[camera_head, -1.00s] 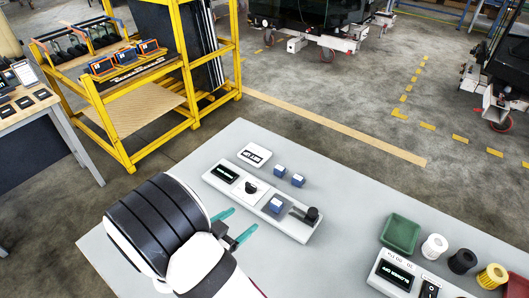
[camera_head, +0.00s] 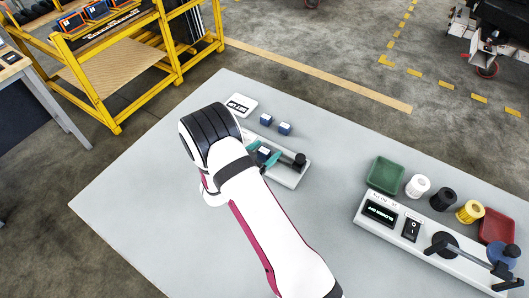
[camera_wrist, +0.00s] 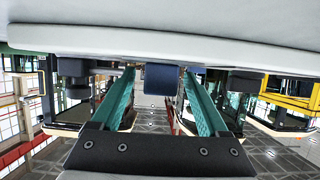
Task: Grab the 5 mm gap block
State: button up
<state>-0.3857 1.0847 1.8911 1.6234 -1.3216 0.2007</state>
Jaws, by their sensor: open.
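Three small blue blocks with pale tops show in the head view. Two, a left block (camera_head: 265,119) and a right block (camera_head: 285,128), stand on the grey table behind the long white device. The third block (camera_head: 264,152) sits on the device (camera_head: 290,177). The block labels are too small to read, so I cannot tell which is the 5 mm one. My gripper (camera_head: 263,155) is open, its teal fingers on either side of the third block. The wrist view, upside down, shows this dark blue block (camera_wrist: 161,78) between the open fingertips (camera_wrist: 160,72). I cannot tell whether they touch it.
A black knob (camera_head: 299,160) stands at the device's right end, close to my gripper. A white sign (camera_head: 240,105) lies behind. At right are a green bin (camera_head: 385,174), spools, a red bin (camera_head: 496,227) and another device (camera_head: 380,211). The table's left side is clear.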

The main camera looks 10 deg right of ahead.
grip_shut()
dwell(0.3)
jog(key=shift+r, duration=0.1)
